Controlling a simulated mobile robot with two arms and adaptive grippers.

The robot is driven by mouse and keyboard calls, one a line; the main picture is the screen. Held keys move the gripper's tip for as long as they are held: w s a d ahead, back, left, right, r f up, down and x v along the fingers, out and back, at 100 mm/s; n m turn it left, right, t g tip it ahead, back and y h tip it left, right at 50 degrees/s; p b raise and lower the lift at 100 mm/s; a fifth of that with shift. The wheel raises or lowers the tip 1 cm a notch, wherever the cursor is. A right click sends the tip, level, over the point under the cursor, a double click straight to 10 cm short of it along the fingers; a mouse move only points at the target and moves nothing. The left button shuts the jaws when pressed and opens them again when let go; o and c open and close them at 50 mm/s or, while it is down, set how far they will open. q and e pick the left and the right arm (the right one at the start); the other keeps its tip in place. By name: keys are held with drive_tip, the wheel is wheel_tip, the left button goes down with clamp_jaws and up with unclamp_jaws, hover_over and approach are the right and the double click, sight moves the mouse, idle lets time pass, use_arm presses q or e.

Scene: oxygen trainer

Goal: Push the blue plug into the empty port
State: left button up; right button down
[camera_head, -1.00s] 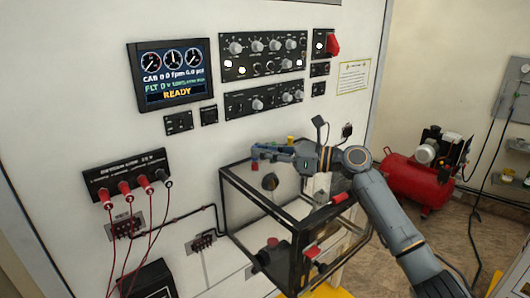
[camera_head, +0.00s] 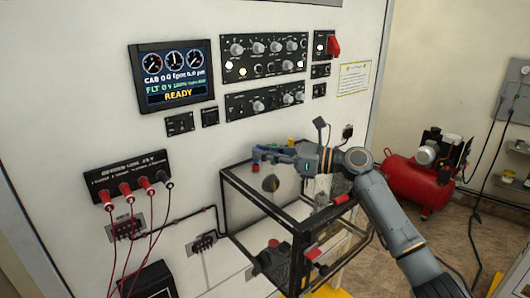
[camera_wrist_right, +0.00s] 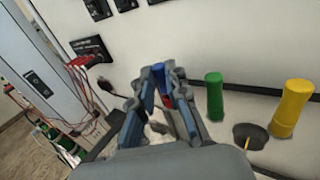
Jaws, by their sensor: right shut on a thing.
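The blue plug (camera_wrist_right: 158,76) is upright between the fingertips of my right gripper (camera_wrist_right: 155,80) in the right wrist view. In the head view, my right gripper (camera_head: 263,151) reaches left over the top of the black-framed box, close to the white panel. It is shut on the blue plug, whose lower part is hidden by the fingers. A small red piece shows just below the fingertips. I cannot tell whether the plug touches a port, and I cannot make out the empty port. My left gripper is not in view.
A green plug (camera_wrist_right: 215,96) and a yellow plug (camera_wrist_right: 291,108) stand to the right of the gripper. A dark round part (camera_wrist_right: 250,136) lies between and below them. The black-framed box (camera_head: 232,192) is under my arm. Red cables (camera_head: 128,235) hang at the left.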

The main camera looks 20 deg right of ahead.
drive_tip(key=shift+a+f, duration=0.1)
drive_tip(key=shift+f, duration=0.3)
drive_tip(key=shift+s+a+f, duration=0.1)
drive_tip(key=shift+a+f, duration=0.05)
drive_tip(key=shift+f, duration=0.4)
drive_tip(key=shift+r, duration=0.2)
drive_tip(key=shift+s+r, duration=0.1)
drive_tip(key=shift+r, duration=0.3)
drive_tip(key=shift+w+d+r+g, duration=0.2)
drive_tip(key=shift+r+g, duration=0.1)
drive_tip(key=shift+r, duration=0.15)
drive_tip(key=shift+w+y, duration=0.1)
drive_tip(key=shift+y, duration=0.2)
drive_tip(key=shift+a+f, duration=0.1)
drive_tip(key=shift+f, duration=0.25)
idle(0.6)
